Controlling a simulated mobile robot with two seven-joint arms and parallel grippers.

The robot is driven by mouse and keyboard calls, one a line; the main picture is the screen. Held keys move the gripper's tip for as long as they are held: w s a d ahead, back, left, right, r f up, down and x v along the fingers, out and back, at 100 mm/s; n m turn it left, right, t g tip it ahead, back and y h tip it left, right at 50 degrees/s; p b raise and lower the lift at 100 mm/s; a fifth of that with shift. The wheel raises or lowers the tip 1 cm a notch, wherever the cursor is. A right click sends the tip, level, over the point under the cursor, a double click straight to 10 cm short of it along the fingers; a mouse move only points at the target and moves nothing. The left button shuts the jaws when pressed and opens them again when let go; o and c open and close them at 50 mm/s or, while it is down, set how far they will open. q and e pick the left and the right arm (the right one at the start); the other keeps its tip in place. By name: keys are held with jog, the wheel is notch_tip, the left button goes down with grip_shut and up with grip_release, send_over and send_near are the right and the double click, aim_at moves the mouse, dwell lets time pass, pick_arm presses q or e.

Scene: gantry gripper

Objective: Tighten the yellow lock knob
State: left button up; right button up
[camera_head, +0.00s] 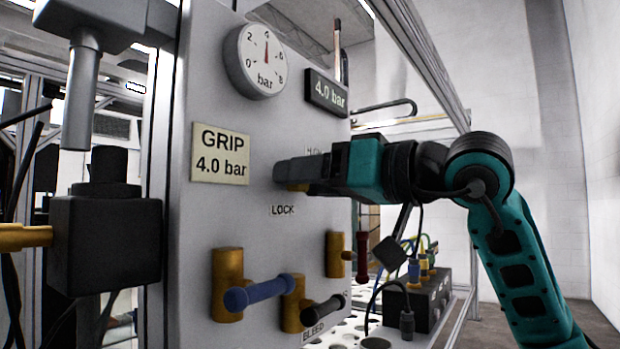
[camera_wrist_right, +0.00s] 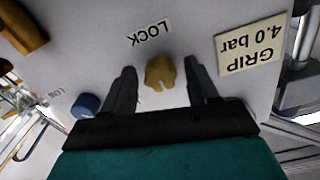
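The yellow lock knob (camera_wrist_right: 160,72) sits on the grey panel beside the LOCK label (camera_wrist_right: 150,33). It is lobed, with a pale mark near its lower edge in the right wrist view. In the head view only a sliver of the knob (camera_head: 297,188) shows below my fingers. My right gripper (camera_head: 278,172) reaches the panel from the right. In the wrist view its two fingers (camera_wrist_right: 163,84) stand on either side of the knob, with a narrow gap on each side. The gripper is open. My left gripper is not in view.
The panel (camera_head: 200,225) carries a gauge (camera_head: 256,61) reading about 4 bar, a 4.0 bar display (camera_head: 327,93) and a GRIP 4.0 bar plate (camera_head: 220,153). Below are blue (camera_head: 258,292), black (camera_head: 322,311) and red (camera_head: 362,255) valve handles. A blue knob (camera_wrist_right: 85,105) is near one finger.

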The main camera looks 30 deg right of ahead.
jog(key=c, duration=0.9)
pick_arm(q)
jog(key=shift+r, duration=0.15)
pick_arm(e)
jog(key=shift+m, duration=0.3)
pick_arm(q)
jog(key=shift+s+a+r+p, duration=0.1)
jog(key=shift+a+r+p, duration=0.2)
jog(key=shift+p, duration=0.55)
pick_arm(e)
jog(key=shift+r+m, duration=0.1)
jog(key=shift+m, duration=17.5)
